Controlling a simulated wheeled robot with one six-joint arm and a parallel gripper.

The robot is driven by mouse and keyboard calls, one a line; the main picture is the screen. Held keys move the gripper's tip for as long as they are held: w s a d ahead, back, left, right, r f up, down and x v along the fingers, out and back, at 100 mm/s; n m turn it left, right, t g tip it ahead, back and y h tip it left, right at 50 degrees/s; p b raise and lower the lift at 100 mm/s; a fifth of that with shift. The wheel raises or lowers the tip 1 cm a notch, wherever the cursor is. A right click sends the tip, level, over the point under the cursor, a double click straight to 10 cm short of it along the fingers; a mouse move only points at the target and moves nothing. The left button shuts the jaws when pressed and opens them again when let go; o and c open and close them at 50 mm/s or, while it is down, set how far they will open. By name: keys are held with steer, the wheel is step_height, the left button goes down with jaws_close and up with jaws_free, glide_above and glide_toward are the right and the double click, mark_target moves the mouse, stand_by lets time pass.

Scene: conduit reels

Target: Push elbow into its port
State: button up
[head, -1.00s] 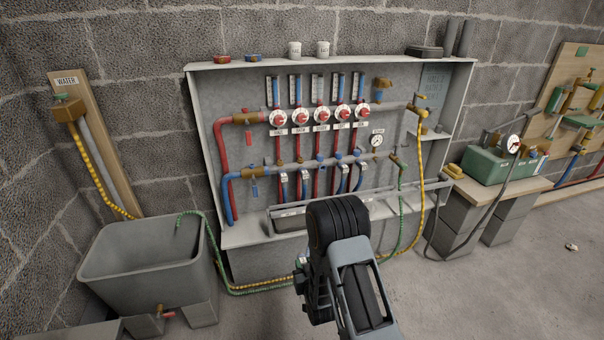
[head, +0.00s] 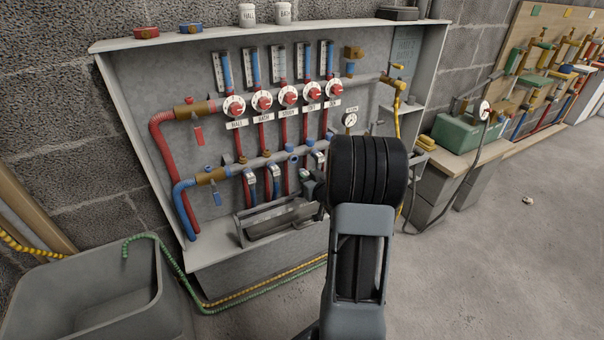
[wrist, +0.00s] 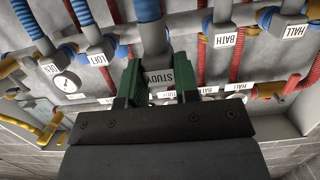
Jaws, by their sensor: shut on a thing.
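In the wrist view, my gripper (wrist: 158,82) has its green fingers shut on the grey elbow (wrist: 153,40) with the STUDY label. One finger is on each side of it. A blue pipe (wrist: 147,10) meets the elbow at the top of that view. The port behind the elbow is hidden, so I cannot tell how deep the elbow sits. In the head view, my gripper (head: 310,187) is at the lower manifold (head: 262,160), partly hidden by my own wrist.
Neighbouring elbows labelled LOFT (wrist: 96,50) and BATH (wrist: 222,38) stand close on both sides. A grey tray (head: 277,222) lies below the manifold. A pressure gauge (head: 350,120) is near my wrist. A grey tub (head: 85,290) stands left; the floor at right is mostly clear.

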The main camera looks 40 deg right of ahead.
mark_target(305, 170)
steer(key=shift+w+d+r, duration=0.2)
steer(key=shift+d, duration=0.3)
steer(key=shift+r+x, duration=0.1)
steer(key=shift+x, duration=0.55)
steer(key=shift+r+x, duration=0.15)
steer(key=shift+x, duration=0.45)
steer(key=shift+r+x, duration=0.2)
steer(key=shift+x, duration=0.9)
steer(key=shift+x, duration=0.85)
stand_by(1.6)
steer(key=shift+a+r, duration=0.2)
steer(key=o, duration=1.1)
